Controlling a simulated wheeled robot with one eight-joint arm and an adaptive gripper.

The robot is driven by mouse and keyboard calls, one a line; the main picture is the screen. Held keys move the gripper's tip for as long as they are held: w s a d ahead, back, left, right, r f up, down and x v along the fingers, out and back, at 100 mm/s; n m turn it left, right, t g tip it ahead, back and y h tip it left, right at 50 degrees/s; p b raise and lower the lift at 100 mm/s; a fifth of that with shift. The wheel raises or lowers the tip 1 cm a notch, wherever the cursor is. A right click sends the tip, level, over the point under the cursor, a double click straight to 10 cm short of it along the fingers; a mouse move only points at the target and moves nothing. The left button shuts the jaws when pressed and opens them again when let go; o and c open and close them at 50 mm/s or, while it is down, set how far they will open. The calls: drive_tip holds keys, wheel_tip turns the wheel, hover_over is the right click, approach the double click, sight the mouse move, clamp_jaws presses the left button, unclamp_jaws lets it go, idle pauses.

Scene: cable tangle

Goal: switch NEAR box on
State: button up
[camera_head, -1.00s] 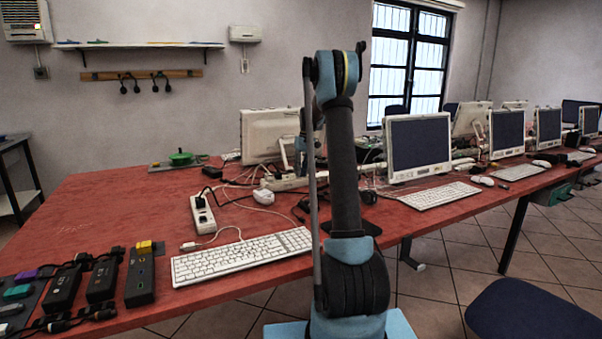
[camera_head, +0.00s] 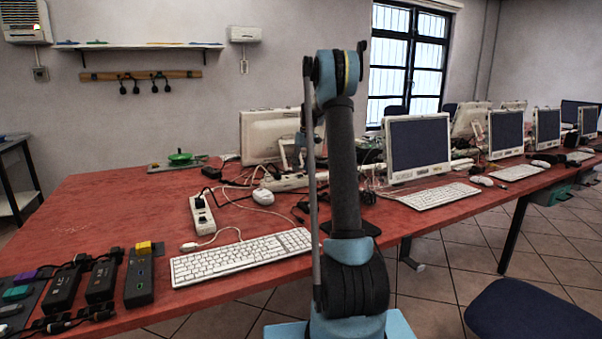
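Several dark boxes stand in a row at the front left of the red table. One long dark box (camera_head: 139,283) has a yellow block (camera_head: 144,248) at its far end and small coloured marks on top. Left of it are two black boxes, one in the middle (camera_head: 102,281) and one further left (camera_head: 64,292), with plugs and cables at their ends. I cannot read their labels, so I cannot tell which is the NEAR box or how its switch stands. My arm rises in the middle of the view. My gripper cannot be made out.
A white keyboard (camera_head: 240,257) lies right of the boxes. A white power strip (camera_head: 202,218) with a black plug stands behind it among loose cables. Monitors (camera_head: 418,146) line the table's far right. The red table (camera_head: 110,212) is bare behind the boxes.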

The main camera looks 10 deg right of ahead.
wheel_tip(320, 180, up, 10)
drive_tip(key=d, duration=0.1)
drive_tip(key=shift+w+d+f, duration=0.2)
drive_tip(key=shift+w+d, duration=0.15)
drive_tip(key=shift+s, duration=0.1)
